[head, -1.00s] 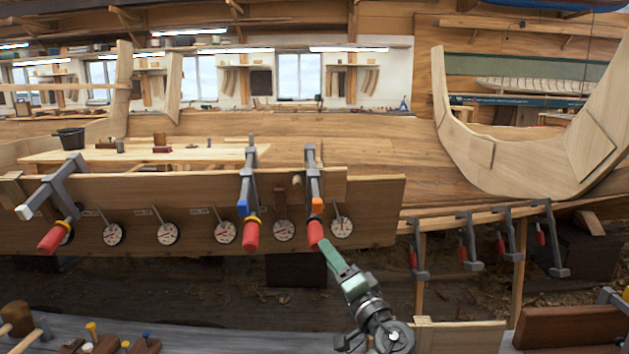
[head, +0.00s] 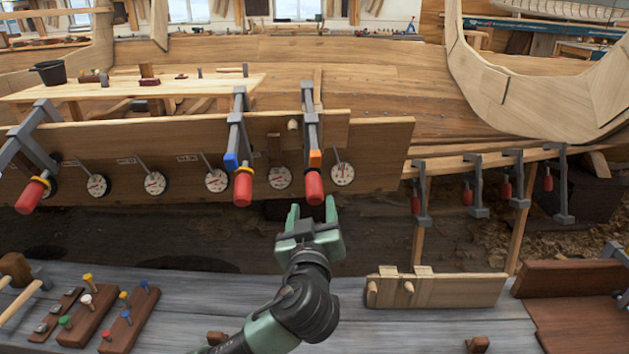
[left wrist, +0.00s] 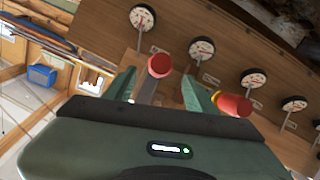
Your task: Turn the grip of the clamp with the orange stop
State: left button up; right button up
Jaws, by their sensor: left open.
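The clamp with the orange stop (head: 315,158) sits on the plank's upper edge, with its red grip (head: 314,187) hanging below. My left gripper (head: 312,206) is open just below that grip, its two green fingers spread to either side of the grip's lower end. In the left wrist view the red grip (left wrist: 159,65) shows end-on between the fingertips; I cannot tell how far it reaches in. My right gripper is not in view.
A clamp with a blue stop (head: 232,160) and its red grip (head: 243,188) stand close on the left. Round dials (head: 342,174) line the plank. Below is a grey bench (head: 220,300) with peg blocks (head: 85,315) and a wooden holder (head: 437,290).

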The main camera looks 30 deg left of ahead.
aim_at(314, 198)
pick_arm(q)
jog(key=x, duration=0.7)
jog(key=shift+w+a, duration=0.1)
jog(key=shift+w, duration=0.1)
grip_shut()
